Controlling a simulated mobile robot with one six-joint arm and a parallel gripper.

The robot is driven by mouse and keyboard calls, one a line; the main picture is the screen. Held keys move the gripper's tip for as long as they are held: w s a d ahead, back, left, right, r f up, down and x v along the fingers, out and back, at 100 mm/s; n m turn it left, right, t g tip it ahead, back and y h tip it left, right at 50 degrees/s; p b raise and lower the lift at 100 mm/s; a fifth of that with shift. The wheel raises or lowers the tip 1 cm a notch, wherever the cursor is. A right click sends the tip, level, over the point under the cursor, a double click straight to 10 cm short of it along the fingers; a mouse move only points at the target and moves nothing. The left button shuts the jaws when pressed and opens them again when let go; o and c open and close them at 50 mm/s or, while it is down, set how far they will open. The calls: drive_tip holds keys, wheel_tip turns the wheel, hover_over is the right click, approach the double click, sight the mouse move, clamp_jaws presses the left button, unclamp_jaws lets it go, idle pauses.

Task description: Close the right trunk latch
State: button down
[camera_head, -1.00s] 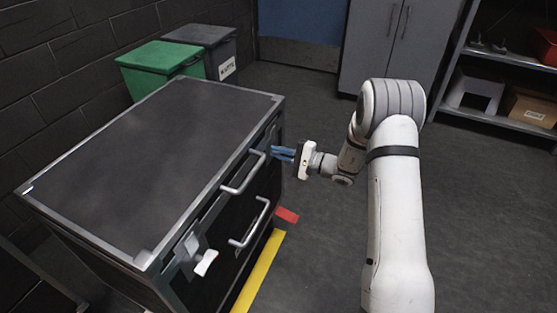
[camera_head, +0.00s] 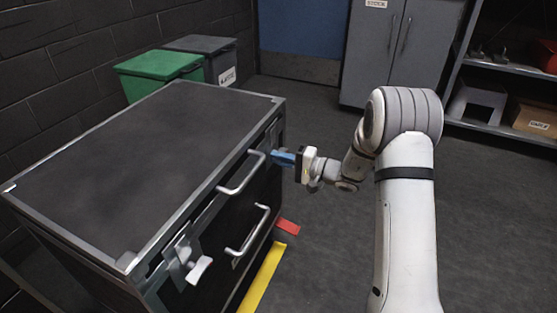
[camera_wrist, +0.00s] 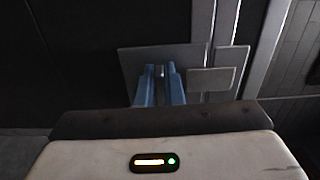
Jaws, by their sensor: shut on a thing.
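The trunk (camera_head: 120,160) is a large dark box with metal edging, at the left of the head view. Its right latch is mostly hidden behind my fingers in the head view. In the wrist view, the right latch (camera_wrist: 215,82) shows as grey metal plates on the dark front face. My gripper (camera_head: 276,157) has blue fingers pointing at the trunk's front near its far right corner. In the wrist view, the fingertips (camera_wrist: 160,72) are close together over the larger plate, shut on a small light part of the latch. The left latch (camera_head: 197,268) has a pale tab sticking outward.
Two bar handles, an upper (camera_head: 243,177) and a lower (camera_head: 250,232), stick out of the trunk front. A red marker (camera_head: 288,227) and yellow floor strip (camera_head: 262,280) lie below. Green (camera_head: 160,72) and grey bins stand behind. The floor right of the trunk is clear.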

drive_tip(key=shift+w+d+r, duration=0.1)
drive_tip(key=shift+w+d, duration=0.2)
drive_tip(key=shift+w, duration=0.05)
drive_tip(key=c, duration=1.6)
unclamp_jaws()
drive_tip(key=shift+c, duration=0.2)
drive_tip(key=shift+o, duration=0.4)
drive_tip(key=shift+a, duration=0.1)
drive_tip(key=shift+s, duration=0.1)
drive_tip(key=p+v, duration=0.2)
drive_tip(key=v, duration=0.5)
drive_tip(key=shift+d+p, duration=0.3)
drive_tip(key=shift+d, duration=0.1)
drive_tip(key=shift+s, duration=0.1)
